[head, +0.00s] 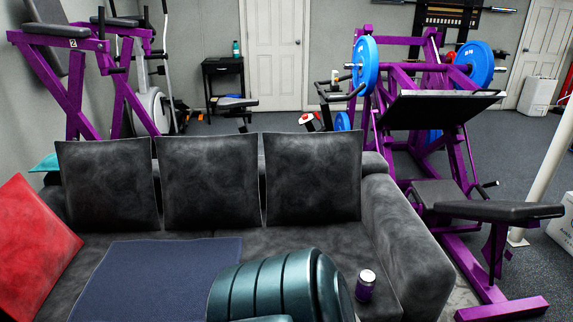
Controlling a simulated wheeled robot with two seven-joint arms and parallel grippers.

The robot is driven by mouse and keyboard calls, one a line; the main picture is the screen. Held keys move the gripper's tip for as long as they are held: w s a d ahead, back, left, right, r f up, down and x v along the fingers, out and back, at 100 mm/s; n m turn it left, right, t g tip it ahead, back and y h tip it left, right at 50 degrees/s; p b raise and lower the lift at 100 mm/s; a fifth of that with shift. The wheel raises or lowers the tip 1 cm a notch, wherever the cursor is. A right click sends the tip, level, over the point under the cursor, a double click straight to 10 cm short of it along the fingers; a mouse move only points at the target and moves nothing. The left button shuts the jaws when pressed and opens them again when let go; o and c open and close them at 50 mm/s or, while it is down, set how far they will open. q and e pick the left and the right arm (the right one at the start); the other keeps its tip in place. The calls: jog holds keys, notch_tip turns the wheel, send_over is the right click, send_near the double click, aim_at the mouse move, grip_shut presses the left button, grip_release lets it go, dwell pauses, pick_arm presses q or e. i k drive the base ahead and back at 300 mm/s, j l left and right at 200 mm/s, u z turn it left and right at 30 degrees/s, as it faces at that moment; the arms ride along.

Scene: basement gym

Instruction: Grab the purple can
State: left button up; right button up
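The purple can (365,286) stands upright on the right part of the dark grey sofa (405,245) seat, near the right armrest. Its silver top faces up and its body is dark purple. It is just right of a large ribbed dark teal object (265,290), with a small gap that is hard to judge. Neither of my grippers is in view.
A dark blue cloth or mat (150,280) covers the seat's left and middle. A red pillow (35,245) lies at far left, and grey cushions (210,180) line the backrest. A purple leg press machine (440,150) stands behind and to the right.

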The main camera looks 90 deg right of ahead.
aim_at(366, 282)
jog(key=z, duration=3.45)
jog(key=i+l+u, duration=0.15)
jog(key=l, duration=0.25)
jog(key=i+l+u, duration=0.15)
jog(key=l, duration=0.3)
jog(key=i+l+u, duration=0.2)
jog(key=l, duration=0.2)
jog(key=l+u, duration=0.15)
jog(key=l, duration=0.3)
jog(key=i+l+u, duration=0.15)
jog(key=l, duration=0.35)
